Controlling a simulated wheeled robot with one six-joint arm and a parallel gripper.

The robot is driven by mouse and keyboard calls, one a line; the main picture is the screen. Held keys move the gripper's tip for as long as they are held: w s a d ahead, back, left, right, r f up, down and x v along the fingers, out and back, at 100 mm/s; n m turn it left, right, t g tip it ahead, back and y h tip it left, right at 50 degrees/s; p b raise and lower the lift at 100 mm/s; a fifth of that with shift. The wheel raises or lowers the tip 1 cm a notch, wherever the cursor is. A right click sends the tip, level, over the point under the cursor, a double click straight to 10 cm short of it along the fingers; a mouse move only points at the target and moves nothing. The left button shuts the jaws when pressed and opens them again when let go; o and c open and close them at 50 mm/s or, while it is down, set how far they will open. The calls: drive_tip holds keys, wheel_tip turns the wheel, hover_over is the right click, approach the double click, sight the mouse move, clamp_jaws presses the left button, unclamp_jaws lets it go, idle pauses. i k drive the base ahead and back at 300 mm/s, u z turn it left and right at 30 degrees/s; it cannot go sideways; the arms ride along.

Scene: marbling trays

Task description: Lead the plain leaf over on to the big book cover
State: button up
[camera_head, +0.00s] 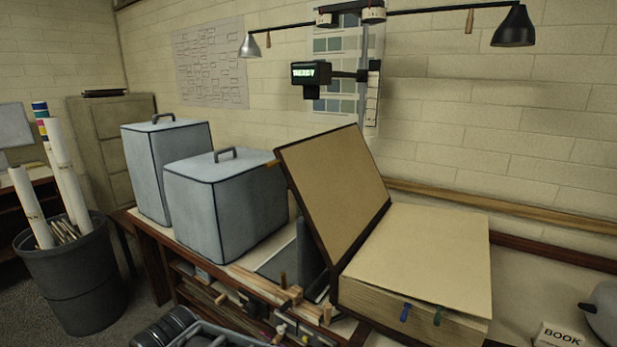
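The big book lies open on the bench at the right. Its cover (335,188), tan inside with a dark border, stands raised and leaning back at the left. The plain leaf (425,250) is the pale, unmarked top sheet, lying on the thick page block (385,306) right of the cover. Its front edge looks slightly lifted. My gripper is not in view, and nothing is seen touching the leaf or cover.
Two grey-blue covered boxes (165,170) (225,205) stand left of the book. A lamp stand with a small display (311,73) rises behind it. A BOOK label (558,335) is at lower right. A bin of paper rolls (70,275) stands on the floor at left.

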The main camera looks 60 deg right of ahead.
sight(441, 257)
drive_tip(key=i, duration=1.9)
drive_tip(key=z, duration=3.55)
drive_tip(key=k, duration=0.65)
drive_tip(key=z, duration=0.55)
drive_tip(key=i, duration=1.05)
drive_tip(key=u, duration=0.1)
